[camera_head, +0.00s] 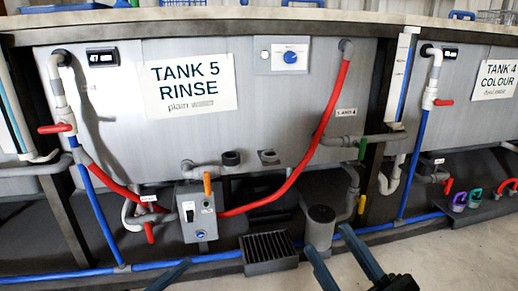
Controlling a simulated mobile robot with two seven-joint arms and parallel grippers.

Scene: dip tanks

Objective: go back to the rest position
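My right gripper (325,240) reaches in from the bottom edge, right of centre. Its two blue-grey fingers are apart with nothing seen between them. The fingertips appear in front of the floor and the base of a grey cylinder; I cannot tell the distance. A single dark blue-grey finger of my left gripper (168,275) shows at the bottom edge, left of centre. The rest of it is out of frame, so its opening is hidden. Behind stands the grey tank labelled "TANK 5 RINSE" (260,125).
A grey control box (198,215) and a black grated drain box (269,250) stand low before the tank. The grey cylinder (320,225) is beside them. A blue pipe (60,277) runs along the floor. Bare pale floor (455,250) lies at lower right.

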